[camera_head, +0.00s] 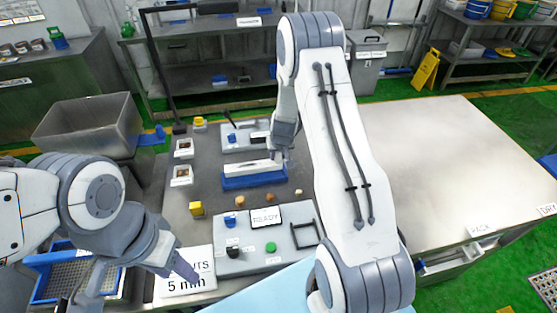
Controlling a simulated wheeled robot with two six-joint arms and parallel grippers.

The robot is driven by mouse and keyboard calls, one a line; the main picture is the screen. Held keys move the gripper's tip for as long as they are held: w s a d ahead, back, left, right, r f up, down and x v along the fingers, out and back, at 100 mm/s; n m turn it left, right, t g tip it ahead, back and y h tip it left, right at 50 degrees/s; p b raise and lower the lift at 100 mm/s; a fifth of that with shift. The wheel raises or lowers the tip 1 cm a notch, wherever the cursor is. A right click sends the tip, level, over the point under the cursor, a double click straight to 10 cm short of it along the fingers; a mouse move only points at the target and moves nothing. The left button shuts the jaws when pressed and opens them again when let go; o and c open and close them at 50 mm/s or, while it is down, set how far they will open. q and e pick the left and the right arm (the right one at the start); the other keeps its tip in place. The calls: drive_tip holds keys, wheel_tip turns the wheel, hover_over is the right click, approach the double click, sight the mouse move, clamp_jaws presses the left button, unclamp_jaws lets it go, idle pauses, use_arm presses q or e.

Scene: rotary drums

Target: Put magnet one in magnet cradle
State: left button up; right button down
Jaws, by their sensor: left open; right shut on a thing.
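A long pale bar, which looks like magnet one (248,168), lies level at the blue magnet cradle (253,182) on the grey worktop. Whether the bar rests fully in the cradle or sits slightly above it, I cannot tell. My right gripper (281,153) reaches down at the bar's right end and is shut on it; the fingers are small and partly hidden by my arm. My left gripper (186,268) is open and empty, low at the left, over the edge of a white sign.
A control panel (265,243) with a "READY" screen, green and black buttons stands in front of the cradle. Small pieces lie between them. A metal bin (90,125) stands at the left, a blue tray (85,280) at lower left. The right table (440,150) is bare.

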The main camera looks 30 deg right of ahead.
drive_tip(key=shift+f+b, duration=1)
drive_tip(key=shift+f, duration=0.7)
drive_tip(key=shift+f, duration=0.1)
drive_tip(key=shift+f, duration=0.15)
drive_tip(key=c, duration=0.6)
unclamp_jaws()
